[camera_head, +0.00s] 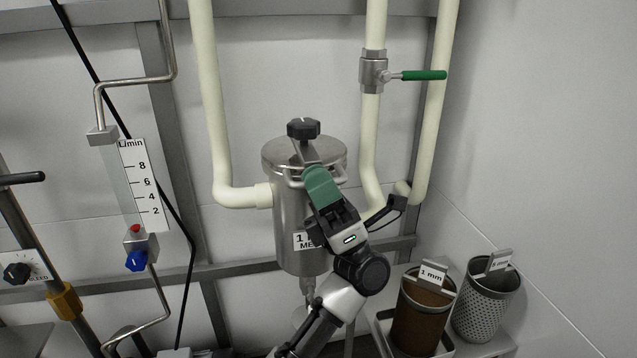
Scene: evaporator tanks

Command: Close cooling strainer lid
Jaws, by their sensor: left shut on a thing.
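The cooling strainer (292,222) is an upright steel canister on the wall piping, with a partly covered label on its front. Its round steel lid (275,153) sits over the top and looks level; I cannot tell whether it is fully seated. A black knob (303,128) stands above the lid on a clamp bar. My left gripper (318,180) has green fingers and is at the front edge of the lid, shut on the lid's handle (291,183). The fingers hide part of the handle. My right gripper is not in view.
A valve with a green lever (424,75) is on the pipe at upper right. A brown strainer basket (418,315) and a perforated metal basket (486,300) stand at lower right. A flow meter (145,185) with a blue knob is at left. Pipes flank the strainer.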

